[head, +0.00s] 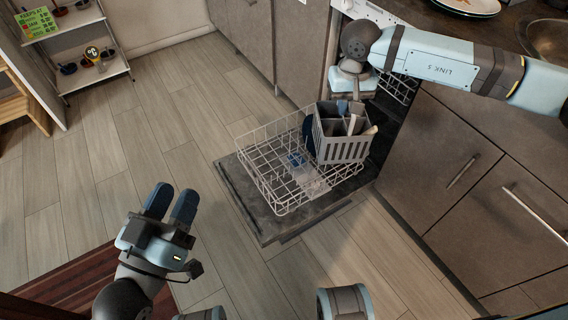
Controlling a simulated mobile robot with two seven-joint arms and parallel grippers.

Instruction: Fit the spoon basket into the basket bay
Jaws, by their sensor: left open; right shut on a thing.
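The grey spoon basket (345,150) has slotted sides and holds several utensils, some with light handles. It is at the back right of the white wire dishwasher rack (262,182), and I cannot tell whether it hangs above the rack or rests in it. My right gripper (351,106) is over the basket's far edge, shut on it, with its fingertips largely hidden. The basket bay cannot be clearly made out; the basket covers that part of the rack. My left gripper (173,203) is open and empty, well left of the rack above the floor.
The rack sits over the lowered dishwasher door (260,222). A dark blue plate (309,132) stands in the rack beside the basket. Cabinets (440,150) flank the dishwasher on the right. A white shelf (95,70) stands far left. The floor between is clear.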

